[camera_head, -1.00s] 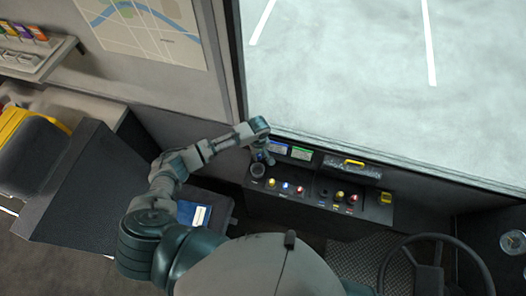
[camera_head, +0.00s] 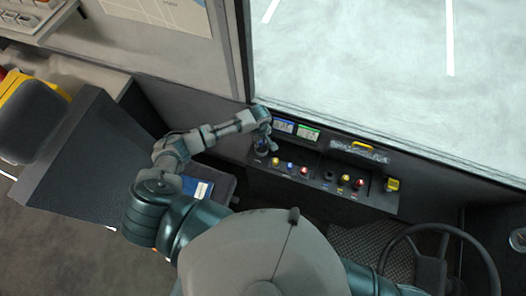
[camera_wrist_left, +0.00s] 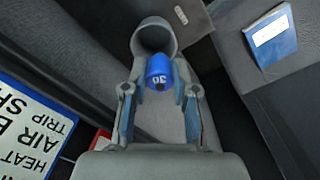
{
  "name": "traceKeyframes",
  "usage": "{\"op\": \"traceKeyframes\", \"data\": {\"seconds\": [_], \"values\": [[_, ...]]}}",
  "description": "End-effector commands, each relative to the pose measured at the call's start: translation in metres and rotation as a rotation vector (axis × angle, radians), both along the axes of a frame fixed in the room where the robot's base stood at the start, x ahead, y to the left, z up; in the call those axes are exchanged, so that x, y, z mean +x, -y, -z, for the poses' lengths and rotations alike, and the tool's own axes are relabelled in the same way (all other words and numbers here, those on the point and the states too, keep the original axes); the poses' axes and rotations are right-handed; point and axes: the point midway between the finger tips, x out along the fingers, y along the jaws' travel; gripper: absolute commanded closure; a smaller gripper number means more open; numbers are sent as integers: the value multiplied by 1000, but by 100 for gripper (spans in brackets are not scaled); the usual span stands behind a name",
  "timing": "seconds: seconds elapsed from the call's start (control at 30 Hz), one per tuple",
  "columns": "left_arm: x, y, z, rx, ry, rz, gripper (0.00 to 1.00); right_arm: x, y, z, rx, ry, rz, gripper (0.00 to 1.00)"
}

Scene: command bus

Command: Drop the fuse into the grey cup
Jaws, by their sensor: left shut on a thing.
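The fuse (camera_wrist_left: 159,72) is a blue piece marked 30. My left gripper (camera_wrist_left: 158,88) is shut on it, with one finger on each side, in the left wrist view. The grey cup (camera_wrist_left: 153,27) is just beyond the fuse there, its round mouth open. The fuse overlaps the near part of the cup in this view; I cannot tell whether it is over the opening. In the head view my left gripper (camera_head: 268,139) is at the cup (camera_head: 261,148), at the left end of the dashboard panel. My right gripper is out of view.
The dashboard panel (camera_head: 318,192) carries several coloured knobs right of the cup, with blue and green labels behind. A blue booklet (camera_head: 202,190) lies left of the panel. A steering wheel (camera_head: 440,262) is at lower right.

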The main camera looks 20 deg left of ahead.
Motion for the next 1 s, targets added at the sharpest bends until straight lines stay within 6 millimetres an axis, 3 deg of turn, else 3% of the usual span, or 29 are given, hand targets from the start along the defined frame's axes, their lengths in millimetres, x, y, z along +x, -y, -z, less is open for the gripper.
{"op": "traceKeyframes", "data": {"seconds": [0.27, 0.3, 0.4, 0.6, 0.77, 1.0], "values": [[0, -10, 3, -9, -1, -2, 92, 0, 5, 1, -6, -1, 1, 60], [0, -11, 3, -9, -1, -2, 65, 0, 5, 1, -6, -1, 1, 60], [0, -9, 3, -8, -1, -2, 43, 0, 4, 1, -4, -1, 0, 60], [0, -3, 1, -1, -1, -2, 43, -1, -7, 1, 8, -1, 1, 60], [1, 0, -5, 1, 2, 0, 43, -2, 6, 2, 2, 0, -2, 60], [1, -11, -47, -8, 3, -2, 43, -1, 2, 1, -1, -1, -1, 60]]}}
